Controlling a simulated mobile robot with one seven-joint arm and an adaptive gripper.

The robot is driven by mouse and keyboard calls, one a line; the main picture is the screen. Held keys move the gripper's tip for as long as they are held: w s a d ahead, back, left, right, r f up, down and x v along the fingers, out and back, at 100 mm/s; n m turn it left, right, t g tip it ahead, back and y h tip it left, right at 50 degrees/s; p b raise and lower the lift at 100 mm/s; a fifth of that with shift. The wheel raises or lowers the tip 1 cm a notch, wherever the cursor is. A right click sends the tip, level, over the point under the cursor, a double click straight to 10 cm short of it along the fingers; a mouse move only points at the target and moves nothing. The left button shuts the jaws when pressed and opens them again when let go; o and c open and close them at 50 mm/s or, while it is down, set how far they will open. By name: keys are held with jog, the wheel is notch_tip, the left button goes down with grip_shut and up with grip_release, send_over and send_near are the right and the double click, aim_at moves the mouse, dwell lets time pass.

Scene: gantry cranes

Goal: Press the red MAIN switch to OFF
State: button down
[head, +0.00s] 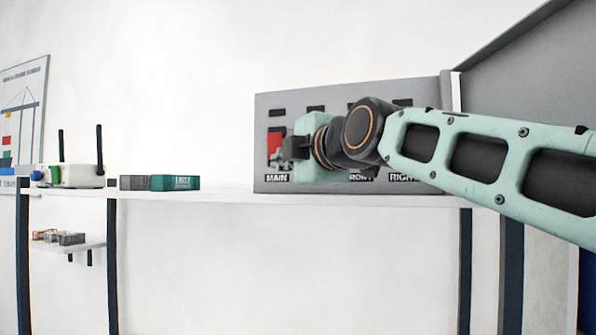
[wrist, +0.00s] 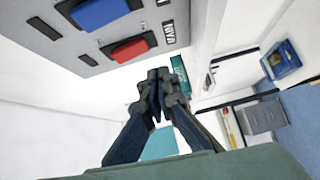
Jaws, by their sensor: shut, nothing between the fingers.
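The red MAIN switch (head: 275,139) is a rocker at the left end of a grey panel (head: 345,98), above the MAIN label (head: 277,178). My gripper (head: 284,165) is in front of the panel and hides the switch's lower part. In the wrist view, the red switch (wrist: 130,49) lies up and left of the closed fingertips (wrist: 158,77), with a visible gap between them. The fingers are shut and empty. From these views I cannot tell surely which way the rocker is tilted.
A blue switch (wrist: 98,13) sits beside the red one on the panel. My arm covers much of the panel's other switches. The panel stands on a white shelf (head: 225,196). Teal and grey boxes (head: 173,183) and a white router (head: 82,176) stand to the left.

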jog(key=b+v, duration=0.1)
jog(key=v, duration=0.5)
jog(key=shift+s+f, duration=0.35)
jog(key=shift+f, duration=0.1)
jog(key=shift+d, duration=0.15)
jog(key=s+d+f+m+g+h+p, duration=0.2)
jog(key=s+f+m, duration=0.4)
jog(key=f, duration=0.6)
jog(key=s+d+f+m+g+h+p, duration=0.3)
jog(key=f+m, duration=0.6)
jog(key=f, duration=0.4)
jog(key=s+d+f+m+g+h+p, duration=0.2)
jog(key=s+d+f+m+g+p, duration=0.2)
jog(key=s+d+f+m, duration=0.3)
jog(key=s+f+g, duration=0.1)
jog(key=s+f, duration=0.3)
jog(key=f, duration=0.1)
jog(key=shift+s+d+f+m, duration=0.25)
jog(key=shift+d+f+m, duration=0.05)
